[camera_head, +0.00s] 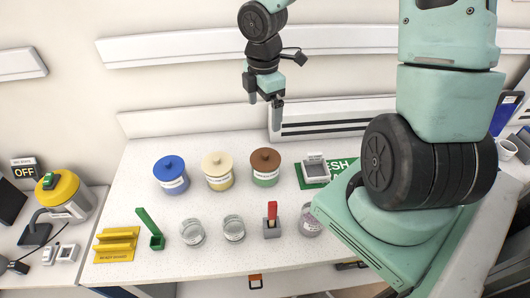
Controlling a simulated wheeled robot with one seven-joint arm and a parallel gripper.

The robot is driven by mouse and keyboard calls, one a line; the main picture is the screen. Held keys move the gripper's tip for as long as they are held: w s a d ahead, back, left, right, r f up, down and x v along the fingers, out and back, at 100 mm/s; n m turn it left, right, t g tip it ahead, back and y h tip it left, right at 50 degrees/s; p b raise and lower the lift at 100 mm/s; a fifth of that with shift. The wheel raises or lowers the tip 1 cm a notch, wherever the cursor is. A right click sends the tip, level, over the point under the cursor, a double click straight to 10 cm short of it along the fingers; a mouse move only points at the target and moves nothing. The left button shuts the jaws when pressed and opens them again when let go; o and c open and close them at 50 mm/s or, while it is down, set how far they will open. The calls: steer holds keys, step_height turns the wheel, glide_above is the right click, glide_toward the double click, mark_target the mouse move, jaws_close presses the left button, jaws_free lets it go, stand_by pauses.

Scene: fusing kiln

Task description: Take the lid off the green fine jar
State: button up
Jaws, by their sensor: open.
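The jar with a green lower body (264,183) stands at the back middle of the white table. A brown lid (265,160) sits on it. Its label is too small to read. My gripper (264,103) points down above and behind this jar in the picture, apart from it. Its two fingers are spread and nothing is between them.
A cream-lidded jar (217,170) and a blue-lidded jar (170,174) stand to the left. In front are a green-handled scoop (150,229), two glass cups (234,228), a red-handled tool (271,220) and a yellow rack (116,244). A green mat (341,165) lies right.

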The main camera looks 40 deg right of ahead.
steer(key=b, duration=0.2)
glide_above(266, 154)
steer(key=f, duration=1.1)
steer(key=shift+a+f, duration=0.25)
steer(key=shift+a, duration=0.05)
steer(key=shift+d+f, duration=0.15)
steer(key=shift+f, duration=1.35)
steer(key=shift+d+f, duration=0.1)
steer(key=shift+f, duration=1.35)
steer(key=c, duration=0.8)
